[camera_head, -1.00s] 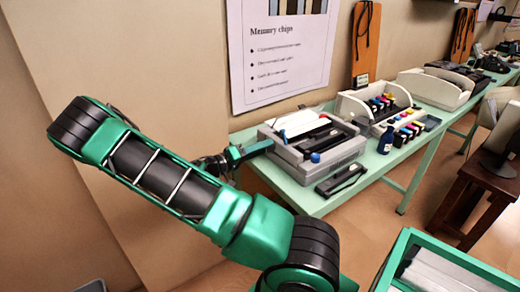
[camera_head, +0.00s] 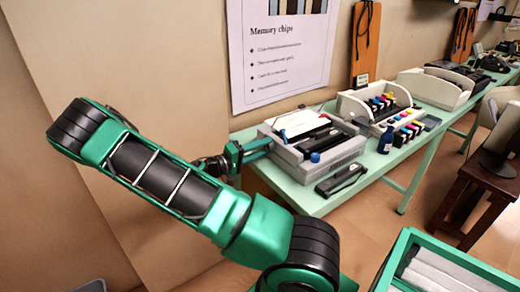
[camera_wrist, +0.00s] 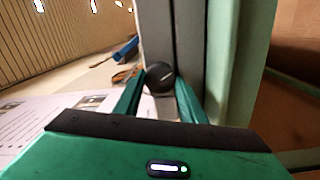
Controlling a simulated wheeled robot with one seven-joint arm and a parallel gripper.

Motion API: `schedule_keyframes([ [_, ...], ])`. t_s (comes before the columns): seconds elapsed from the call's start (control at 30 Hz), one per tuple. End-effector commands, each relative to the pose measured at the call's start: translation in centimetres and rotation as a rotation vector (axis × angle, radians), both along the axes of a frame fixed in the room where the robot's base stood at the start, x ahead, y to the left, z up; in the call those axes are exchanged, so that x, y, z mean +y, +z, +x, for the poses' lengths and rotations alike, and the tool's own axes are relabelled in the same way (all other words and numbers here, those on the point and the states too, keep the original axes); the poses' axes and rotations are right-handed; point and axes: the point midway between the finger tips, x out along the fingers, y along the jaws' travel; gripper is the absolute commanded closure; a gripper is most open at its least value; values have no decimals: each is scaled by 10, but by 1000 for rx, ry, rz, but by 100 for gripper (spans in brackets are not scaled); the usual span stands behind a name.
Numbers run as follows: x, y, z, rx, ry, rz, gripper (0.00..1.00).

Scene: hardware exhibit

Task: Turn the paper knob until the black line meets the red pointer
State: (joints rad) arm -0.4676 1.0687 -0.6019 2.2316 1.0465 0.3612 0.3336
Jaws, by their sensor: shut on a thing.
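The grey printer (camera_head: 290,168) stands on the near end of the pale green table. In the wrist view, the paper knob (camera_wrist: 160,76) is a dark round piece at the printer's side. My gripper (camera_wrist: 161,98) is shut on it, with one green finger on each side. In the head view, my gripper (camera_head: 268,145) reaches in from the left to the printer's left side, and the knob is hidden there. A faint pale streak shows on the knob. I cannot make out the black line or the red pointer for certain.
A black flat device (camera_head: 341,180) lies before the printer. A dark blue bottle (camera_head: 386,141) and a white unit (camera_head: 352,107) with coloured cartridges stand to the right. A poster (camera_head: 285,55) hangs behind. A green-rimmed crate (camera_head: 398,246) is at lower right.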

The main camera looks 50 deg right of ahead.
Motion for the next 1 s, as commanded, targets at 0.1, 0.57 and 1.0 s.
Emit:
schedule_keyframes([
  [0.1,1,-1,5,-4,12,3,86],
  [0.57,4,-1,3,-2,6,1,44],
  [1.0,75,-3,22,-2,9,2,44],
])
